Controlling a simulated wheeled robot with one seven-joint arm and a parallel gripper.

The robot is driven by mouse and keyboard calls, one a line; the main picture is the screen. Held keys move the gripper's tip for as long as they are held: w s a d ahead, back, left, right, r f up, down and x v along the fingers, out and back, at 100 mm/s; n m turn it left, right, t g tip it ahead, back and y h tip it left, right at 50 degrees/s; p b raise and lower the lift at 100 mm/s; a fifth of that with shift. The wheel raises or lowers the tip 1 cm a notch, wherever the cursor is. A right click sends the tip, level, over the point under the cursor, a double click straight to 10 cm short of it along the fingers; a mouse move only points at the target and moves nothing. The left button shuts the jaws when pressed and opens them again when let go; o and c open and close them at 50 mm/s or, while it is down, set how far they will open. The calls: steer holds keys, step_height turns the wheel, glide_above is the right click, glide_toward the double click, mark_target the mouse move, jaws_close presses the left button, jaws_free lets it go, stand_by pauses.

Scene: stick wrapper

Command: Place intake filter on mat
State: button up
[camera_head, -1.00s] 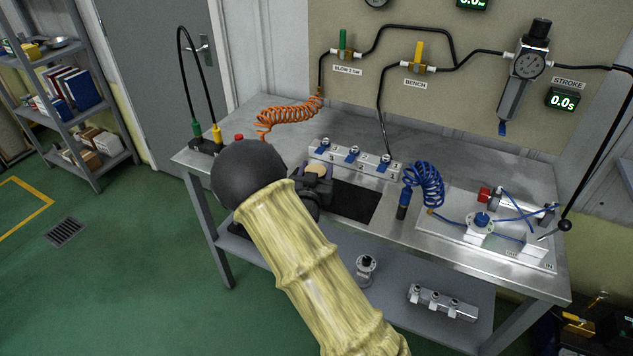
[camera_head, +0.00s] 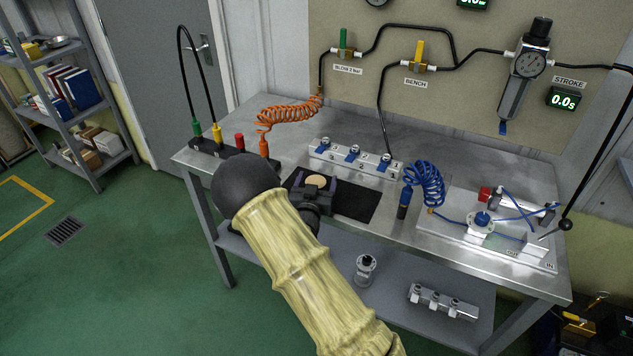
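A round tan-topped piece, which looks like the intake filter (camera_head: 317,181), sits at the dark jaws of my gripper (camera_head: 318,187). The gripper is beyond the black ball and the bamboo-like link of my arm. The filter has moved along with the gripper, so it appears held; the fingertips and the filter's underside are hard to make out. The black mat (camera_head: 357,204) lies flat on the metal bench. The filter is over the mat's left part; I cannot tell whether it touches the mat. My arm hides the mat's front left.
A silver valve manifold (camera_head: 355,160) stands just behind the mat. A blue coiled hose (camera_head: 424,184) and its dark blue nozzle (camera_head: 404,203) are close on the right. A black socket rail (camera_head: 215,149) and an orange coiled hose (camera_head: 288,112) are at the back left. The mat's right part is bare.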

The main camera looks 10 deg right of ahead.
steer(key=shift+r, duration=0.1)
steer(key=shift+r, duration=0.15)
steer(key=b+v, duration=0.1)
steer(key=v, duration=1.1)
stand_by(1.4)
